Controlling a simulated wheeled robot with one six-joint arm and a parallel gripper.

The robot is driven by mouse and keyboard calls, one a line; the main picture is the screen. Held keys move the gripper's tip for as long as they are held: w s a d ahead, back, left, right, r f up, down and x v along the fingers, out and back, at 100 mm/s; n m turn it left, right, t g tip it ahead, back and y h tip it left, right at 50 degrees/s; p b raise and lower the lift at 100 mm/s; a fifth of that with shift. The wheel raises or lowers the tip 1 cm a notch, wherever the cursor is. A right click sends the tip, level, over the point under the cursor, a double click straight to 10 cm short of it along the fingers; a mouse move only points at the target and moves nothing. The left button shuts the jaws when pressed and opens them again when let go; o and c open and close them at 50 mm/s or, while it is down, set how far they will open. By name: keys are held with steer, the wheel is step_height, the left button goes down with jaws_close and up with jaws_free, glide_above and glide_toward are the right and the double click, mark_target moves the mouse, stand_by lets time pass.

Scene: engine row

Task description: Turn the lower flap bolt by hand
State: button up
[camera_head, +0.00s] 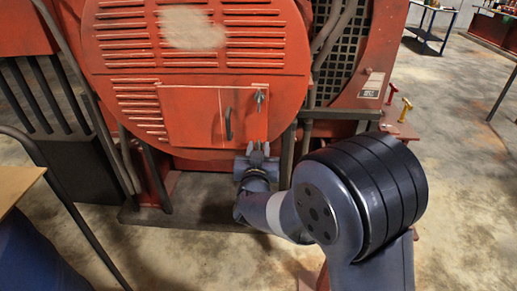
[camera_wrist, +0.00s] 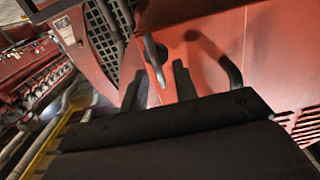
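The red flap (camera_head: 190,115) sits on the louvred round cover, with a dark curved handle (camera_head: 229,123) near its middle. One dark bolt (camera_head: 259,100) shows at the flap's upper right. My gripper (camera_head: 260,149) is at the flap's lower right edge and hides what lies behind it; no lower bolt can be made out there. In the wrist view my gripper (camera_wrist: 161,85) has its two dark fingers apart. A dark lever-shaped bolt (camera_wrist: 155,60) appears between them, with a visible gap; which bolt it is, I cannot tell. The curved handle (camera_wrist: 225,62) is beside the fingers.
The round louvred cover (camera_head: 195,72) surrounds the flap. A dark grille (camera_head: 340,62) and pipes lie to its right. A red and a yellow fitting (camera_head: 405,108) stick out farther right. A wooden-topped table (camera_head: 15,185) is at the left edge. Bare concrete floor lies below.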

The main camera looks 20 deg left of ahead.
steer(key=shift+c, duration=0.3)
jaws_close()
